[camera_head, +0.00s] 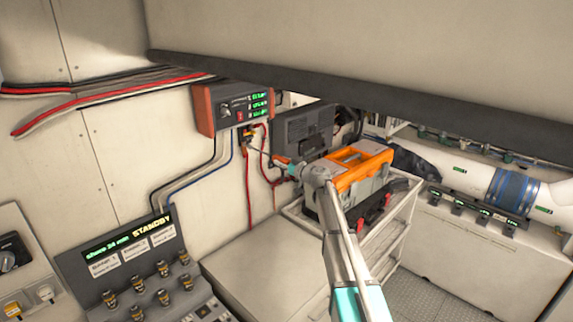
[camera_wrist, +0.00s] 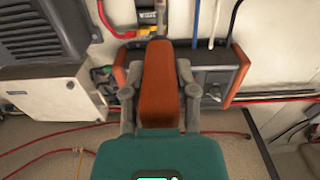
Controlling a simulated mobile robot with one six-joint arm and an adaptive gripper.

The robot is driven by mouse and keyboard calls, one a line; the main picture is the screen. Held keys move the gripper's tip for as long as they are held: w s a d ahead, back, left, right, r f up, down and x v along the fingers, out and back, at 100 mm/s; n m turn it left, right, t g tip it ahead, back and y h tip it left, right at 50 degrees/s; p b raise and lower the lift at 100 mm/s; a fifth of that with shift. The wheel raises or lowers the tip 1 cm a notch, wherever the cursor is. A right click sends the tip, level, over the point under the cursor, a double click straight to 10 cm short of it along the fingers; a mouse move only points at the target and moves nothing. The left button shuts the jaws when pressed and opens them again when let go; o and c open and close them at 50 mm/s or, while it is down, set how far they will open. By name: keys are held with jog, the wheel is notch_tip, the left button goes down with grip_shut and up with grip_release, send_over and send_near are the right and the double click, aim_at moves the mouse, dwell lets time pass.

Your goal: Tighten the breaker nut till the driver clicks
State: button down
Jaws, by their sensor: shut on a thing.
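My gripper (camera_wrist: 158,92) is shut on the driver, with a grey finger on each side of its orange grip (camera_wrist: 158,72). The breaker is a small dark block with orange-yellow parts and red cables. The tip appears at or very close to it. The nut is too small to make out, so I cannot tell whether it is seated.
An orange-ended panel box (camera_head: 234,108) with green readouts hangs just above the breaker. A dark grey vented unit (camera_head: 304,128) is right of it. An orange-lidded toolbox (camera_head: 352,170) stands on a cart beside my arm. A console (camera_head: 125,255) reads STANDBY. Loose cables hang nearby.

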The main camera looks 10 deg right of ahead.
jog(key=shift+w+a, duration=0.25)
jog(key=shift+w, duration=0.1)
jog(key=shift+n, duration=0.4)
jog(key=n, duration=0.4)
jog(key=shift+n, duration=0.4)
jog(key=n, duration=0.3)
jog(key=shift+n, duration=2.6)
jog(key=shift+x, duration=0.8)
jog(key=shift+r+m, duration=0.1)
jog(key=shift+m, duration=0.3)
